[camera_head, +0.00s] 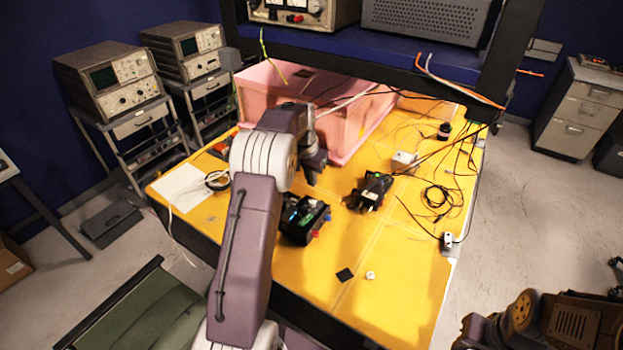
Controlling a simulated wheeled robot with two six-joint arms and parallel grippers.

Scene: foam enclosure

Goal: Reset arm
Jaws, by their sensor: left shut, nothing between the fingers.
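My left arm reaches up over the yellow table (400,290) from the bottom of the view. Its left gripper (314,177) points down in front of the pink foam enclosure (350,139). The gripper is shut and holds nothing. It is above and behind a black device (303,218) with blue and red parts; I cannot tell the exact height. Part of my right arm (520,322) shows at the bottom right corner, away from the table. Its gripper is out of view.
A second black device (371,192) stands right of the left gripper. Loose black cables (437,197) and a white box (404,160) lie farther right. A small black square (345,275) and a white round piece (370,275) lie near the front. The front right table area is mostly clear.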

